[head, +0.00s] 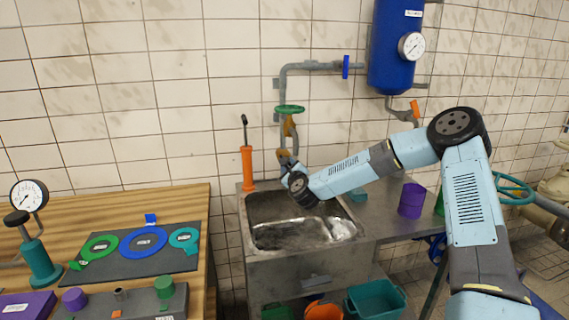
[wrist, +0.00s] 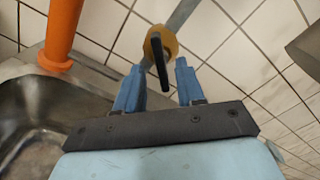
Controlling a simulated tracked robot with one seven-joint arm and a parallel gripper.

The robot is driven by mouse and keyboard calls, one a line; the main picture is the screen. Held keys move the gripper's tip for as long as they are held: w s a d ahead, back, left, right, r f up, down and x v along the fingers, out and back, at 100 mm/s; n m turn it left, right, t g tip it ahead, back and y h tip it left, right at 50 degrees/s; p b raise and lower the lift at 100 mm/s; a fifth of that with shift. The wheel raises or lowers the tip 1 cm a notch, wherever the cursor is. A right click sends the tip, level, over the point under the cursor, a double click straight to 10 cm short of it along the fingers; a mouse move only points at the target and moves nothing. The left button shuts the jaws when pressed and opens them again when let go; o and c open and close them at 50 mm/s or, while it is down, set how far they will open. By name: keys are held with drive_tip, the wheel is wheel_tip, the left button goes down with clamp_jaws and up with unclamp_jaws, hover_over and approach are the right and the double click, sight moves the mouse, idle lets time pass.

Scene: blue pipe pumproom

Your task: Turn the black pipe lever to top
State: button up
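The black lever (wrist: 160,62) shows in the wrist view on a round yellow-orange fitting (wrist: 161,42) at the end of a grey pipe. It runs from the fitting down the picture, slightly tilted, between my fingers. My gripper (wrist: 158,70) is open, with one blue finger on each side of the lever and visible gaps to both. In the head view my gripper (head: 286,163) is at the lower end of the wall pipe, beside the orange fitting (head: 282,153). The lever itself is too small or hidden to make out there.
A metal sink (head: 262,206) lies below my gripper. An orange upright cylinder (head: 247,168) with a black rod stands left of it. A green handwheel (head: 289,109) and a blue valve handle (head: 346,67) sit higher on the pipe. A purple cup (head: 411,200) stands right.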

drive_tip(key=shift+x, duration=2.2)
drive_tip(key=shift+a, duration=0.1)
drive_tip(key=shift+c, duration=0.4)
